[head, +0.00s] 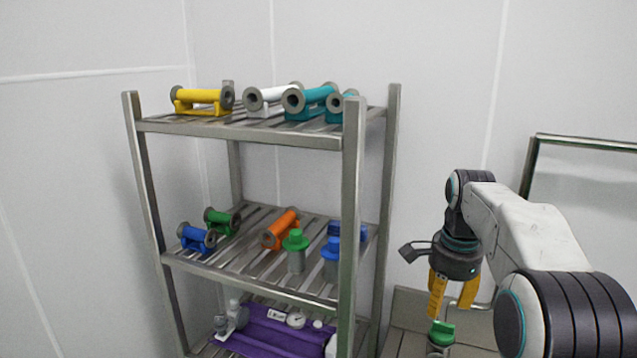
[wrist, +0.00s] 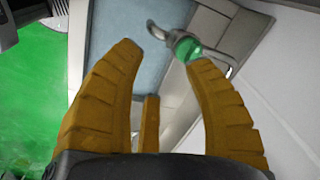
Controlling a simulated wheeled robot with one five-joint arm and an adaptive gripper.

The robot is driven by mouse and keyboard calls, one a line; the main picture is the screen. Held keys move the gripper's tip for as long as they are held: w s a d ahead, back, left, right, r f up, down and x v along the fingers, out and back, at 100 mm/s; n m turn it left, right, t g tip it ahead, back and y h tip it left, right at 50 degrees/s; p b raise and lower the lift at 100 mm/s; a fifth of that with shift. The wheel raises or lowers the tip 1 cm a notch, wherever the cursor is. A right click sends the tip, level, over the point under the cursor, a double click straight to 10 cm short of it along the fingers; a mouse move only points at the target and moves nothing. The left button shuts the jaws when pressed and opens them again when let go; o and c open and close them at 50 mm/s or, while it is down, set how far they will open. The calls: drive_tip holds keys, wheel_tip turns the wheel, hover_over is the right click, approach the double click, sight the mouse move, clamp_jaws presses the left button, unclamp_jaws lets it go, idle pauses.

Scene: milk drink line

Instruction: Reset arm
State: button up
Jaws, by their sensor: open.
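My arm reaches in from the right in the head view, with my gripper (head: 453,300) hanging down from its end. The yellow fingers are apart, and nothing shows between them. A green-capped item (head: 441,335) is just below the fingers in the head view. In the wrist view my gripper (wrist: 160,62) shows spread fingers over a light blue-grey surface. A green part with a grey handle (wrist: 186,46) lies by the tip of the right finger; I cannot tell whether they touch.
A metal shelf rack (head: 240,131) stands left of my arm. It holds yellow, white and teal spools on top, and coloured spools and capped bottles in the middle. A metal-framed panel (head: 585,142) is at the right.

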drive_tip(key=s+a+n+t+b, duration=0.1)
drive_tip(key=s+a+n, duration=0.1)
drive_tip(key=s+n, duration=0.3)
drive_tip(key=s+a+n, duration=0.2)
drive_tip(key=s, duration=0.6)
drive_tip(key=s+a+f+n+t+b, duration=0.1)
drive_tip(key=s+f+n, duration=0.2)
drive_tip(key=s, duration=0.4)
drive_tip(key=s+a+f+n+t+b, duration=0.1)
drive_tip(key=s+f+n, duration=0.3)
drive_tip(key=s, duration=0.3)
drive_tip(key=shift+a+n, duration=0.15)
drive_tip(key=shift+n, duration=0.45)
drive_tip(key=shift+s+f, duration=0.1)
